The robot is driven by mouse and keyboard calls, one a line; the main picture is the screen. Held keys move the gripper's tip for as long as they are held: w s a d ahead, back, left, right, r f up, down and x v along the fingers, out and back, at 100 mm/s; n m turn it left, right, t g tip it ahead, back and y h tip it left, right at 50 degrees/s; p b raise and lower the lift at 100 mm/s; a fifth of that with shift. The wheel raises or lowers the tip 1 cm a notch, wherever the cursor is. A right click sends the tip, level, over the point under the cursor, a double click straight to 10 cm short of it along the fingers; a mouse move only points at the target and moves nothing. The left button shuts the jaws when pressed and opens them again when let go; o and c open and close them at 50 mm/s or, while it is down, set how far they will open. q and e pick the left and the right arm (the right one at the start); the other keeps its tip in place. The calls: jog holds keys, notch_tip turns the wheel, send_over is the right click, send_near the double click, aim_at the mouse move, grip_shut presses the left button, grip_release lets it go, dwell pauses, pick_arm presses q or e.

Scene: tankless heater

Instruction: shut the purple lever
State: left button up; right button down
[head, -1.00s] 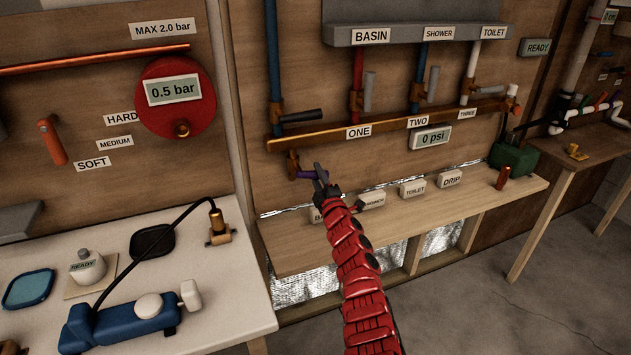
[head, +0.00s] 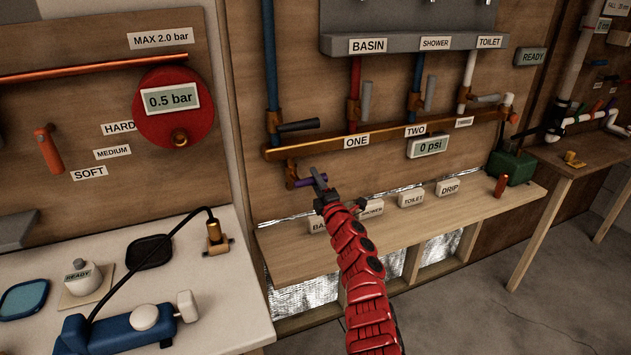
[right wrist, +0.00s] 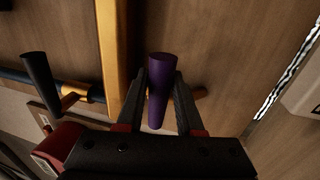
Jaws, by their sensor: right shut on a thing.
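The purple lever (head: 303,183) sticks out from a brass valve (head: 290,172) below the copper pipe marked ONE, on the wooden wall panel. My right gripper (head: 320,186) is at the lever's free end, in front of the wall. In the right wrist view the purple lever (right wrist: 158,92) lies between the two dark fingers of my right gripper (right wrist: 159,82), which are shut on it. The fingers hide part of the lever in the head view. My left gripper is not in view.
The copper pipe (head: 400,133) runs just above the lever, with a black handle (head: 300,126) close over it. White labelled blocks (head: 411,199) stand on the wooden shelf (head: 440,216) below. A green box (head: 510,168) sits at the shelf's right end.

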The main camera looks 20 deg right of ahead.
jog(key=c, duration=0.5)
grip_release()
jog(key=shift+r, duration=0.1)
jog(key=shift+c, duration=0.2)
jog(key=shift+s, duration=0.1)
jog(key=shift+s+f, duration=0.25)
jog(key=shift+s, duration=0.3)
jog(key=s+f, duration=0.3)
jog(key=s, duration=1.2)
jog(key=shift+s+d+b, duration=0.3)
jog(key=shift+s+d, duration=0.05)
jog(key=shift+s, duration=0.05)
